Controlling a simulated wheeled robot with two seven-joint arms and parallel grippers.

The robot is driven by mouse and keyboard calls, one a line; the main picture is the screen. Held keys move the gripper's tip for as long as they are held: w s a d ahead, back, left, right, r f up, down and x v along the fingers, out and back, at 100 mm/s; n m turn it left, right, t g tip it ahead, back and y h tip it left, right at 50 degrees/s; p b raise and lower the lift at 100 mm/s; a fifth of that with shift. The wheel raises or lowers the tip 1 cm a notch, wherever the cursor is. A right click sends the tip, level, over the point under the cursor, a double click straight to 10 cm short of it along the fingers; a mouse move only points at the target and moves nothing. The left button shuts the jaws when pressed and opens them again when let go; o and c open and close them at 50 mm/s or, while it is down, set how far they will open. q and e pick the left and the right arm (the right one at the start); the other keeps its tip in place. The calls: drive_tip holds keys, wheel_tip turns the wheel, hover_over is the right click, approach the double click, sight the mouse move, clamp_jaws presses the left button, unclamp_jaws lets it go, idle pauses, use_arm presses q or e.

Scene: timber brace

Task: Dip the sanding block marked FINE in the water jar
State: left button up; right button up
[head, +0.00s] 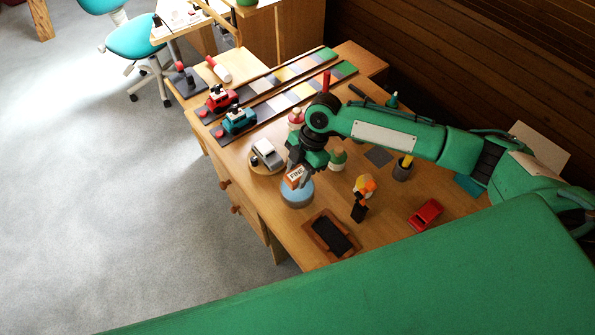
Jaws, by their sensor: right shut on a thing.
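The sanding block marked FINE (294,177) is orange with a white label face, and its lettering shows. My right gripper (301,168) is shut on it from above. The block is at the water jar (297,194), a round light-blue vessel near the table's left front edge. My left gripper is not in view.
A grey toy car (267,153) on a round wooden plate stands behind the jar. A dark tray (331,236), an orange-and-black item (361,197) and a red car (425,214) lie in front and right. Red (220,98) and teal (239,121) toy vehicles stand farther back.

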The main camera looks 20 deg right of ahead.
sight(294, 175)
drive_tip(key=shift+f+b, duration=0.6)
drive_tip(key=shift+f, duration=0.3)
drive_tip(key=shift+f+b, duration=0.55)
drive_tip(key=shift+f, duration=0.7)
drive_tip(key=o, duration=0.9)
drive_tip(key=shift+o, duration=0.2)
drive_tip(key=shift+w+r+p, duration=0.1)
drive_tip(key=shift+r+p, duration=0.65)
drive_tip(key=shift+p, duration=0.05)
drive_tip(key=shift+r+p, duration=0.8)
drive_tip(key=shift+r, duration=0.15)
drive_tip(key=shift+r+p, duration=1.7)
drive_tip(key=shift+r, duration=0.1)
drive_tip(key=shift+r, duration=0.15)
